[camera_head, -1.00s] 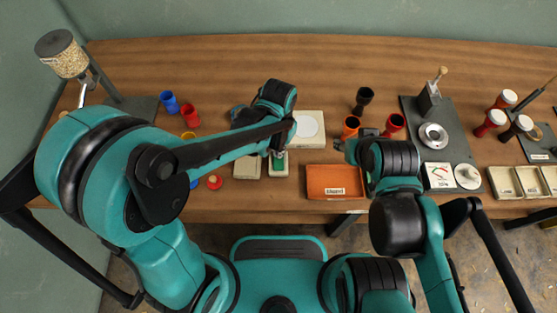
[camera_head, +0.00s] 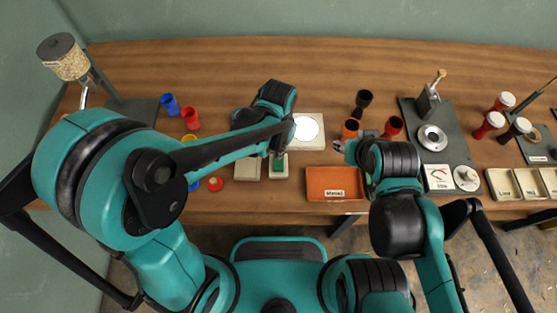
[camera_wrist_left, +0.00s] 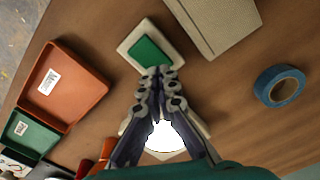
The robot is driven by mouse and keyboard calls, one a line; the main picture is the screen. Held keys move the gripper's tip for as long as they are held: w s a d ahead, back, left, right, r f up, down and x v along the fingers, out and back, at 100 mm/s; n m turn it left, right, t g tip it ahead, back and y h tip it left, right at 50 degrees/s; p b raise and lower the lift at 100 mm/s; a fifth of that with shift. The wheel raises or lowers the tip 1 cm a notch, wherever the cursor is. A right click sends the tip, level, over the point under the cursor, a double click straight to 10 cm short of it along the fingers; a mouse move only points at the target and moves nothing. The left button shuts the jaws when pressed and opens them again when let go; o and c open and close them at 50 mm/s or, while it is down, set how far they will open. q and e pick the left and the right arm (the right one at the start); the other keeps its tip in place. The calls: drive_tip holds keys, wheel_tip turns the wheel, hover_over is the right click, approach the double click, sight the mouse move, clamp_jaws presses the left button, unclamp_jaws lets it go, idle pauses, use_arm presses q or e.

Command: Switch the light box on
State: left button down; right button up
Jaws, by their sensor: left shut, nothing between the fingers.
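The light box (camera_head: 316,145) is a flat cream box behind my left gripper, and its round disc glows bright white. It also shows in the left wrist view, where its lit disc (camera_wrist_left: 165,138) appears between my fingers. A green rocker switch (camera_wrist_left: 148,50) on a cream base lies in front of it; in the head view the switch (camera_head: 278,165) is partly hidden by my left gripper. My left gripper (camera_wrist_left: 160,72) is shut and empty, its tips at the green pad's edge; I cannot tell whether they touch. My right gripper (camera_head: 339,146) hovers near the orange cup, its jaws unclear.
An orange-brown tray (camera_head: 335,196) lies right of the switch, and a cream box (camera_head: 247,168) lies left of it. Red and orange cups (camera_head: 393,126) stand near my right gripper. Blue tape (camera_wrist_left: 279,86) lies on the table in the wrist view. The table's back middle is clear.

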use_arm(q)
wheel_tip(320, 180, up, 5)
drive_tip(key=p, duration=0.3)
drive_tip(key=shift+r+p, duration=0.1)
drive_tip(key=shift+p, duration=0.25)
drive_tip(key=s+a+r+n+t, duration=0.2)
drive_tip(key=a+r, duration=0.3)
drive_tip(key=a, duration=0.4)
drive_tip(key=s+a+r+n+t, duration=0.3)
drive_tip(key=a+r+n+t, duration=0.1)
drive_tip(key=a, duration=0.4)
wheel_tip(320, 180, up, 2)
drive_tip(key=shift+a+r+t, duration=0.15)
drive_tip(key=shift+a+t, duration=0.25)
drive_tip(key=shift+t, duration=0.2)
